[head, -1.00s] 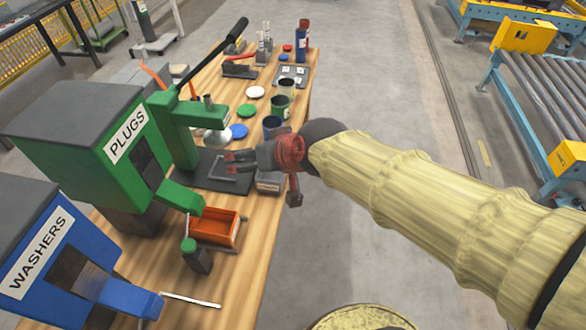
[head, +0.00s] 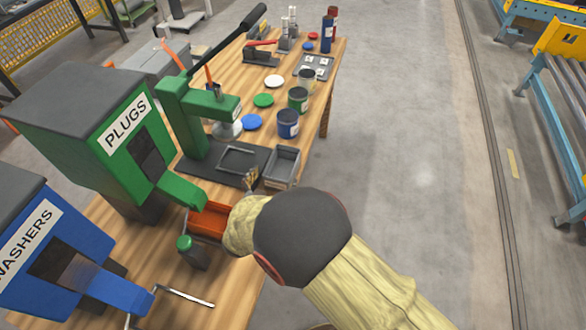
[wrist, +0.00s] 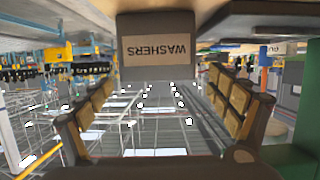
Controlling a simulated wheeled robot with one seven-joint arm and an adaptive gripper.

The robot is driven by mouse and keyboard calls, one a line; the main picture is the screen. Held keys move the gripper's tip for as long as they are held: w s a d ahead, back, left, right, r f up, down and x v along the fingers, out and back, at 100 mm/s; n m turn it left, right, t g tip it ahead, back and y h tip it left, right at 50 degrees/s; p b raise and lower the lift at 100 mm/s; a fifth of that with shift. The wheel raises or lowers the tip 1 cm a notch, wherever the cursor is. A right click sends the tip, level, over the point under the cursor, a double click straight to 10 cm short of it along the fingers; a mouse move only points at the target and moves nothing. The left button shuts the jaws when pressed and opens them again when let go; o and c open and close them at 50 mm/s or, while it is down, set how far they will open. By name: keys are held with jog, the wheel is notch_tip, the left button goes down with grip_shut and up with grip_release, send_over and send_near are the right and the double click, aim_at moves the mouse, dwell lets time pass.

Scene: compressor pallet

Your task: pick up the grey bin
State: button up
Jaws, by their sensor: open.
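The grey bin (head: 283,165) is a small open-topped box on the wooden table (head: 222,288), at the right end of a dark mat. In the wrist view, which looks upside down, a dark grey box with a WASHERS label, which looks like the bin (wrist: 156,85), is at top centre. My gripper (head: 251,178) is just left of and in front of the bin in the head view, mostly hidden behind my wrist. In the wrist view my gripper (wrist: 162,90) is open, its padded fingers apart. I cannot tell whether a finger touches the bin.
An orange-red bin (head: 209,219) is close beside my gripper. The green PLUGS dispenser (head: 100,150) and green press (head: 185,110) stand left, the blue WASHERS dispenser (head: 60,235) front left. A blue can (head: 288,124) is behind the grey bin.

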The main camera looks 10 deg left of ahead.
aim_at(283, 174)
jog(key=shift+w+f, duration=0.1)
jog(key=shift+f, duration=0.25)
jog(key=shift+b+x, duration=0.5)
jog(key=shift+x, duration=0.7)
jog(key=b+x, duration=0.2)
jog(key=x, duration=0.3)
jog(key=shift+w+d, duration=0.1)
jog(key=shift+r, duration=0.15)
jog(key=shift+c, duration=0.5)
jog(key=c, duration=1.1)
jog(key=shift+c, duration=0.3)
